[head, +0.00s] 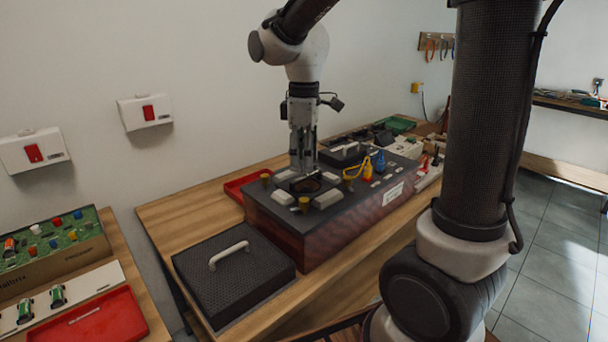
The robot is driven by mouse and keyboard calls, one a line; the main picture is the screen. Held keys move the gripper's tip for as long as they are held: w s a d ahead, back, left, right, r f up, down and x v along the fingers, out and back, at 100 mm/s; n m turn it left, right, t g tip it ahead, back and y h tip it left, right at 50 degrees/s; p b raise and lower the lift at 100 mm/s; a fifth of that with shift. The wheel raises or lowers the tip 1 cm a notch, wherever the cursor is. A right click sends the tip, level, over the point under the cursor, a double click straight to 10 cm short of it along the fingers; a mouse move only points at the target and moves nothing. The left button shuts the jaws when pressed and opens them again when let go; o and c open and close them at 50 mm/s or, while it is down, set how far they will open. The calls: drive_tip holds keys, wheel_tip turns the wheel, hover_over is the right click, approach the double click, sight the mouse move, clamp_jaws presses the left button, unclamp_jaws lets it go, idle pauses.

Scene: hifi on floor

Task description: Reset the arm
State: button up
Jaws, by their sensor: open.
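My gripper (303,163) points straight down over the left part of a dark box-shaped unit (330,225) on the wooden table. Its fingers are apart, and I see nothing held between them. The fingertips are close above a dark round opening (306,186) in the unit's top; whether they touch it cannot be told. Light blocks and yellow-topped knobs (304,204) surround the opening.
A black lid with a pale handle (232,270) lies on the table (185,224) at front left. Yellow and blue connectors (379,163) stand on the unit. A red tray (95,322) lies on the left bench. Red switches (148,112) are on the wall.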

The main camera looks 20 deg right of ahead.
drive_tip(key=shift+r, duration=0.45)
drive_tip(key=s+d+r+m+t, duration=0.2)
drive_tip(key=s+d+m, duration=0.3)
drive_tip(key=s, duration=0.4)
drive_tip(key=s+d+r+m+t, duration=0.1)
drive_tip(key=s+d+m+t, duration=0.1)
drive_tip(key=s+d+m, duration=0.3)
drive_tip(key=s+m, duration=0.1)
drive_tip(key=s, duration=0.3)
drive_tip(key=shift+d+r+m, duration=0.3)
drive_tip(key=shift+d+r, duration=0.1)
